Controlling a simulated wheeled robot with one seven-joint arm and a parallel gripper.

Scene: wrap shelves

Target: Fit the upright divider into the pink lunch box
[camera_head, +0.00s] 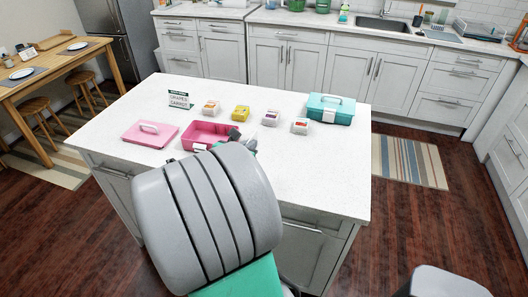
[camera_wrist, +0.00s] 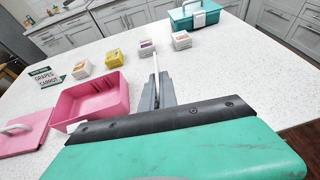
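The pink lunch box (camera_head: 200,137) stands open on the white island, and its inside looks empty in the wrist view (camera_wrist: 92,102). Its pink lid (camera_head: 149,134) with a pale handle lies flat to its left. My gripper (camera_wrist: 156,92) is beside the box's right side in the wrist view. Its grey fingers are shut on a thin pale piece (camera_wrist: 156,62), seen nearly edge-on, which looks like the divider. It stands apart from the box in the picture. In the head view my arm hides most of the gripper and the box's near right part.
Behind the box stand several small food packs, including a yellow one (camera_head: 241,112) and a red-labelled one (camera_head: 300,126). A closed teal lunch box (camera_head: 331,109) is at the back right. The island's right side is clear.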

